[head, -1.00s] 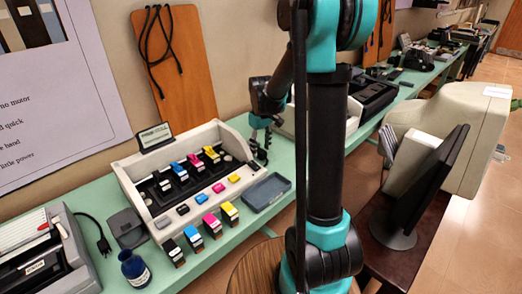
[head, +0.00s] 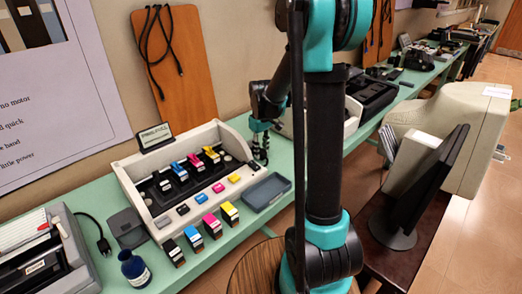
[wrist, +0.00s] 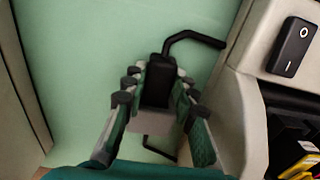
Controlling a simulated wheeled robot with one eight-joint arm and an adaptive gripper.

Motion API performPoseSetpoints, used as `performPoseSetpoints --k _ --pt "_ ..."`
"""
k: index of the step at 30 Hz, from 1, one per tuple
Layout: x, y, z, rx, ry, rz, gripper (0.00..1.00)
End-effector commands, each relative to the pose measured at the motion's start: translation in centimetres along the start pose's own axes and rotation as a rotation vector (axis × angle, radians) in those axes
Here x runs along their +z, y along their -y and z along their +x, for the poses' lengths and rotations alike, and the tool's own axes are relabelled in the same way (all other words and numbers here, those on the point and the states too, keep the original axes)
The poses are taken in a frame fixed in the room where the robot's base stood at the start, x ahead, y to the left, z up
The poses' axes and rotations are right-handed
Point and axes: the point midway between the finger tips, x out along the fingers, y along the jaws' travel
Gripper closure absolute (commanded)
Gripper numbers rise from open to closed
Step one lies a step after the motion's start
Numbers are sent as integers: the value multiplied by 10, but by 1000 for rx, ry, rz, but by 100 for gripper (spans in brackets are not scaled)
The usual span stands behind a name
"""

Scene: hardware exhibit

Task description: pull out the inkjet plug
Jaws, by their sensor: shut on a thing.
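The inkjet plug (wrist: 157,84) is a black block with a thick black cord that bends off to the upper right in the wrist view. My gripper (wrist: 155,88) is shut on it, with a finger on each side. A pale grey piece shows below the plug between the fingers, and I cannot tell how the two are joined. In the head view, my gripper (head: 261,153) points down over the green table beside the right end of the open beige inkjet printer (head: 222,131). The plug is too small to make out there.
The printer's beige wall (wrist: 236,115) is close on the right in the wrist view. A blue-grey tray (head: 267,192) lies in front of the gripper. Another black plug (head: 104,246) lies at the table's left. Coloured cartridges (head: 211,225) stand along the front.

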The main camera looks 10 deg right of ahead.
Motion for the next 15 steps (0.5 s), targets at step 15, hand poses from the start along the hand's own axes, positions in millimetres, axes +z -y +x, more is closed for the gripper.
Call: performPoseSetpoints --k 15 --pt "36 0 0 0 1 1 100"
